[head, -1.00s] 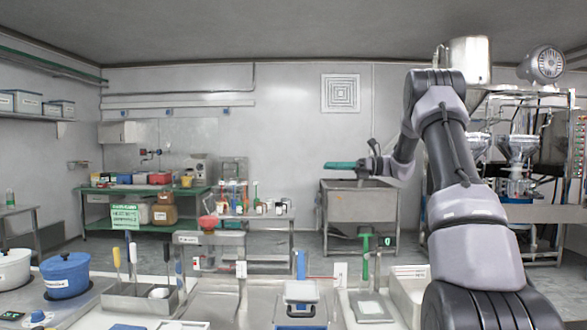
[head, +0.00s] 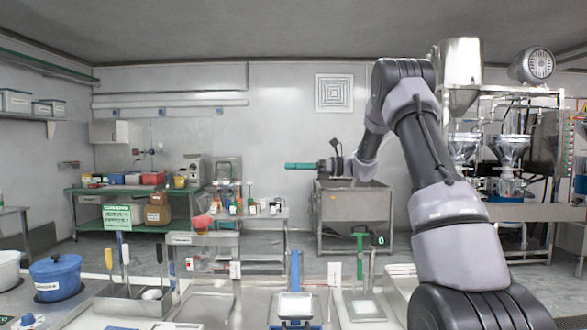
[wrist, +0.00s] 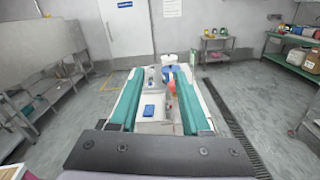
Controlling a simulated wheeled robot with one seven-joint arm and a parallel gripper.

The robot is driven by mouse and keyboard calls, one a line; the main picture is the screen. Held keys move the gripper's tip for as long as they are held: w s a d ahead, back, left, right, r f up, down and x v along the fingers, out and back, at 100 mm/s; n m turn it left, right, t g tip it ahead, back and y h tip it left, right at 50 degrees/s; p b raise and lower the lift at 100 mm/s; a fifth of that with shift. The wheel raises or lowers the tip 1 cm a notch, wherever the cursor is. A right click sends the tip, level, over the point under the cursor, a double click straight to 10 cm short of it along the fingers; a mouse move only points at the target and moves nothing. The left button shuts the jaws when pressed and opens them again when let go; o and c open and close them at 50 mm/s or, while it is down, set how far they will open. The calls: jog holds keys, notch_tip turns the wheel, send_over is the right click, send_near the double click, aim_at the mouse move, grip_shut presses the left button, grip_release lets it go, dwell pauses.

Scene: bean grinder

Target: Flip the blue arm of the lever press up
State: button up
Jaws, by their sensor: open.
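The blue arm (head: 296,270) of the lever press shows as a narrow blue strip at the front centre of the bench in the head view. Its foot meets a pale block on the blue base (head: 291,325), cut by the bottom edge. I cannot tell its exact tilt. My gripper (head: 286,166) is high above and beyond the press, pointing left, with teal fingers. In the wrist view my gripper (wrist: 156,100) is open and empty, its fingers spread apart. A small blue thing (wrist: 149,110) shows between them, too small to identify.
A green-handled press (head: 359,250) stands just right of the blue arm. A utensil holder (head: 130,300) and a blue pot (head: 56,277) stand left. The air between my gripper and the bench looks clear.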

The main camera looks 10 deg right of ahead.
grip_shut()
dwell(1.4)
grip_release()
jog(key=s+d, duration=0.2)
jog(key=d, duration=0.8)
jog(key=shift+d, duration=0.3)
